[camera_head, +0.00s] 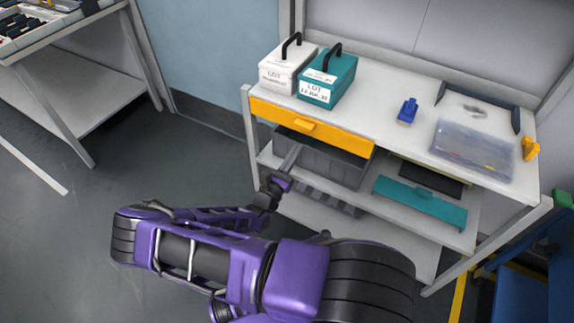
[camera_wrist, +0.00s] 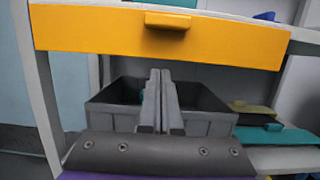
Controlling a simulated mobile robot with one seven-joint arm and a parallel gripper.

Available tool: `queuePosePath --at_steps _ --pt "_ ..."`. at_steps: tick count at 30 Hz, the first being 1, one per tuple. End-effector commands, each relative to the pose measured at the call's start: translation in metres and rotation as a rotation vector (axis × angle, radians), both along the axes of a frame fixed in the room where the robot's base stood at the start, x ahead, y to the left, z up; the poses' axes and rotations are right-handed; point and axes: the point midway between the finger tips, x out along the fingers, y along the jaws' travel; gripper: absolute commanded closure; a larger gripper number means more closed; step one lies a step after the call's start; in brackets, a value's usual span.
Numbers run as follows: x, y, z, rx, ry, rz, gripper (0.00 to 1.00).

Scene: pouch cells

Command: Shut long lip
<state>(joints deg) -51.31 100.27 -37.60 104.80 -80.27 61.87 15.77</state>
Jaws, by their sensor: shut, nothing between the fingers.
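I cannot tell for certain which part is the long lip. A long yellow front (camera_head: 345,138) with a small yellow handle (camera_head: 307,124) runs under the bench top on the left; it looks roughly flush with the top's edge. It also spans the upper wrist view (camera_wrist: 225,46). My gripper (camera_head: 292,157) is shut and empty, its fingers together just below the yellow front and before a dark grey bin (camera_head: 335,170) on the shelf. In the wrist view, my fingertips (camera_wrist: 160,74) rise in front of the bin (camera_wrist: 205,122), below the handle; contact is unclear.
The bench top (camera_head: 385,90) carries white (camera_head: 283,70) and teal (camera_head: 332,80) handled boxes, a blue item (camera_head: 407,111) and a clear tray (camera_head: 470,150). A long teal piece (camera_head: 420,204) lies on the shelf at right.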

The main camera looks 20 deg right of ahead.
Motion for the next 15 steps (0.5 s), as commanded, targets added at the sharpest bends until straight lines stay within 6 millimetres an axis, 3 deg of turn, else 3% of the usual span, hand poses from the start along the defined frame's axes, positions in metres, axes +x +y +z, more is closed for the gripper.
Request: queuePosePath --at_steps 2,9,15 --pt "0.010 -0.014 0.003 0.000 -0.001 -0.002 1.00" --pt "0.010 -0.012 0.037 0.001 -0.001 0.001 1.00" --pt "0.010 -0.013 0.044 0.001 0.000 0.001 1.00"
